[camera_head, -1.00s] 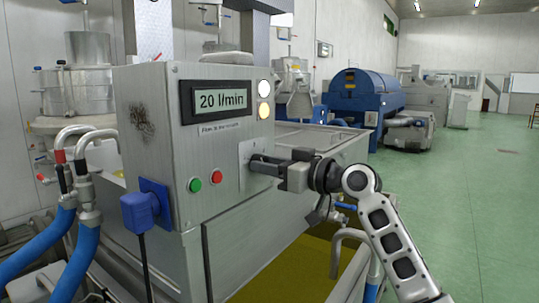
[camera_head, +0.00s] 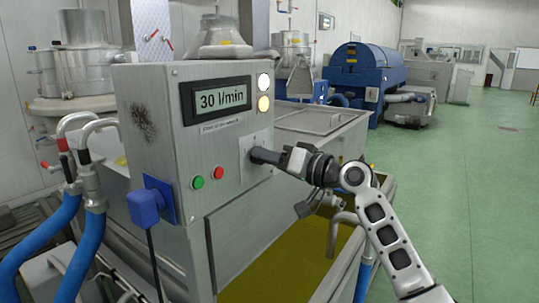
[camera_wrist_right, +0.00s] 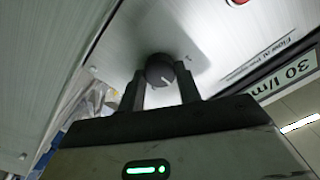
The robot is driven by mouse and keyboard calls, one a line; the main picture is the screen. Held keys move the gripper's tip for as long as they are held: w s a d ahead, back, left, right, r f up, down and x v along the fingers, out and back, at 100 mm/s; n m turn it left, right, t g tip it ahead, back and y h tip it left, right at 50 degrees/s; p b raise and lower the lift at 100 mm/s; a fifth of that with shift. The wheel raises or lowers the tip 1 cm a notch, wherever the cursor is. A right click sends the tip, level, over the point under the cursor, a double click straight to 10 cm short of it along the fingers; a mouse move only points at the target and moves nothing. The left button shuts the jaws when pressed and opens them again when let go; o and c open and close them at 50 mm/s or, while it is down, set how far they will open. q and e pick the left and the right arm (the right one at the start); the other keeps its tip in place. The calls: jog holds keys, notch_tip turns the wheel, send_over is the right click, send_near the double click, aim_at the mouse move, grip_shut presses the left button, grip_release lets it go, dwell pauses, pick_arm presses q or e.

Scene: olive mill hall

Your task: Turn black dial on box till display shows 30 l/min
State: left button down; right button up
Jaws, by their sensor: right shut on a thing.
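The grey metal control box (camera_head: 155,100) stands at the left centre of the head view. Its display (camera_head: 222,99) reads 30 l/min, and the reading also shows in the right wrist view (camera_wrist_right: 292,74). The black dial (camera_wrist_right: 160,70) sits on the box front, between the two fingers in the wrist view, its white mark visible. My right gripper (camera_head: 262,157) is shut on the dial, reaching in from the right. In the head view the fingers mostly hide the dial. My left gripper is not in view.
A green button (camera_head: 197,182) and a red button (camera_head: 218,172) sit left of the dial. A blue plug (camera_head: 146,205) with a cable juts from the box's side. An open trough of yellow-green liquid (camera_head: 270,268) lies below. Green floor (camera_head: 460,200) is clear at right.

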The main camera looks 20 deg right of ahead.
dwell(0.3)
jog(key=o, duration=1)
jog(key=b+v, duration=0.3)
jog(key=v, duration=1.3)
jog(key=shift+f, duration=0.1)
